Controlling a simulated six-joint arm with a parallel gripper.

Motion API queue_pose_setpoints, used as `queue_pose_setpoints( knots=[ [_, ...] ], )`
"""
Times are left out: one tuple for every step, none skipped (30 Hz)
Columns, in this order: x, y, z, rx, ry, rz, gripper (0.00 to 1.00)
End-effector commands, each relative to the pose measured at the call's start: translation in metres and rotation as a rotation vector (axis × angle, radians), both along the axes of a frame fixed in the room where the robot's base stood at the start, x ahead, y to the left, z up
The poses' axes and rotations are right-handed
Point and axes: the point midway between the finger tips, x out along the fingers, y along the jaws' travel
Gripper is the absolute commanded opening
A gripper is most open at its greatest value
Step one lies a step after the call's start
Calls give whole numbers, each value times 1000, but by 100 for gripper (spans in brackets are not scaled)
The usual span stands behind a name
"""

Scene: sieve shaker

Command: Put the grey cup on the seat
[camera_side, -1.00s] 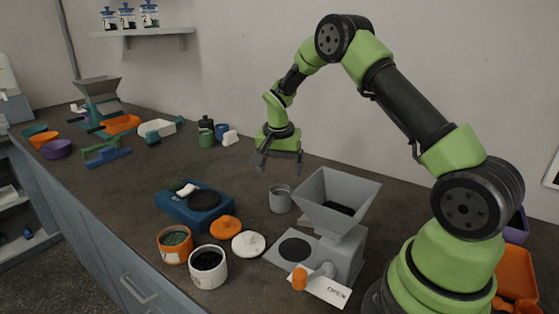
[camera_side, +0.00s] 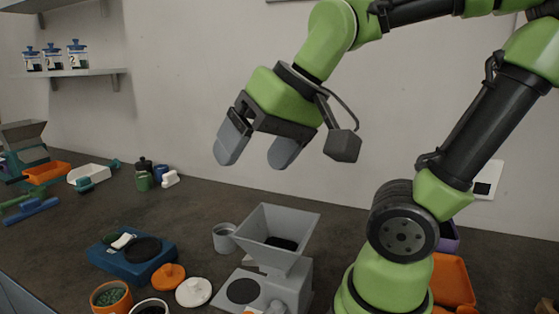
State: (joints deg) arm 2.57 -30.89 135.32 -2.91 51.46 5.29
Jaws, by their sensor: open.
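The grey cup (camera_side: 224,238) stands upright on the dark bench, just left of the grey machine's hopper (camera_side: 277,228). A dark round pad (camera_side: 242,291), which looks like the seat, lies on the grey machine's base in front of the hopper. No cup stands on it. My gripper (camera_side: 253,162) is open and empty, high above the bench, with its two grey fingers apart and pointing down. In the picture it appears above the cup and hopper, but its distance from them is hard to judge.
A blue scale (camera_side: 133,262) is left of the cup. An orange lid (camera_side: 168,277), a white lid (camera_side: 194,292) and an orange pot (camera_side: 111,298) sit in front. Small bottles (camera_side: 143,178) stand farther back. Bench between bottles and cup is clear.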

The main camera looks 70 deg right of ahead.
Motion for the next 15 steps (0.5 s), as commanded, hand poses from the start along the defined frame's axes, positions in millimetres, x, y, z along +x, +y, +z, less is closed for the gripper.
queue_pose_setpoints(
  knots=[
    [-12, 5, 0, 0, -31, 34, 84],
    [-18, 7, -1, -1, -43, 51, 84],
    [-24, 9, -3, -1, -56, 71, 84],
    [-27, 11, -3, -2, -65, 82, 84],
    [-31, 12, -4, -2, -71, 92, 86],
    [-33, 13, -5, -2, -78, 102, 88],
    [-35, 14, -6, -3, -82, 106, 88],
    [-36, 14, -6, -4, -84, 110, 88],
    [-36, 14, -6, -3, -84, 113, 88],
    [-37, 14, -6, -3, -84, 113, 88],
    [-36, 14, -6, -3, -84, 113, 88],
    [-36, 14, -6, -3, -84, 113, 88],
    [-36, 14, -6, -3, -84, 113, 88],
    [-36, 14, -6, -3, -84, 111, 88],
    [-36, 14, -6, -3, -84, 111, 88]
  ],
)
